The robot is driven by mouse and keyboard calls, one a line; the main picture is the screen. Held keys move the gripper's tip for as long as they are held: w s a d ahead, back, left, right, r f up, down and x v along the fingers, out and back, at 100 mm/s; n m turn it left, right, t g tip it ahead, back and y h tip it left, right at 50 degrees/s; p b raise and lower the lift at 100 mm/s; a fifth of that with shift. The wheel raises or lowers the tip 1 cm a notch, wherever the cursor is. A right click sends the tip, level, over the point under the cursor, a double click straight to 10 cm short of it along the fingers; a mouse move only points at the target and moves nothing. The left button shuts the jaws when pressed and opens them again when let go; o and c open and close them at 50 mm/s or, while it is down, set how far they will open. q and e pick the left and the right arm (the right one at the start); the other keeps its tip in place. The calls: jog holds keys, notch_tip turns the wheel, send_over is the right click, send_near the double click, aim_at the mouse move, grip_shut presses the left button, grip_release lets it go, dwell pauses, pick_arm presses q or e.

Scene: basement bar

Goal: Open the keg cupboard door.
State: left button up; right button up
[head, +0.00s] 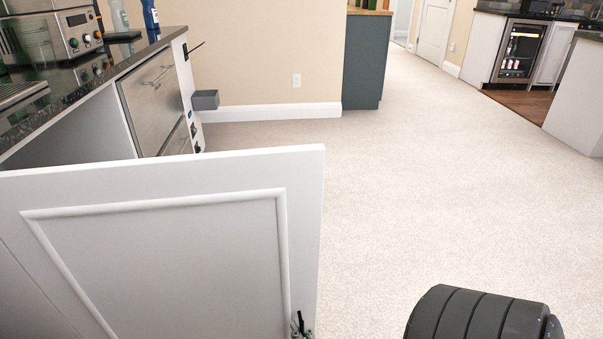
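The keg cupboard door (165,240) is a white panel with a raised rectangular moulding, in the lower left of the head view. It stands swung out from the counter front, with open space visible behind its top edge. A small dark and grey piece (301,326) shows low at its right edge, cut by the frame; I cannot tell whether it is a handle or part of my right gripper. A black ribbed part of my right arm (480,314) is at the bottom right, apart from the door in the picture. My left gripper is not in view.
A dark stone counter (105,72) with a coffee machine (55,30) runs along the left, above steel drawers (155,95). A small grey box (205,100) sticks out from the counter's end. Carpeted floor (430,190) is clear to the right of the door.

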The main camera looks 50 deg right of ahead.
jog(key=o, duration=0.5)
jog(key=shift+d, duration=0.1)
jog(key=shift+c, duration=0.2)
jog(key=v, duration=0.8)
jog(key=shift+s, duration=0.2)
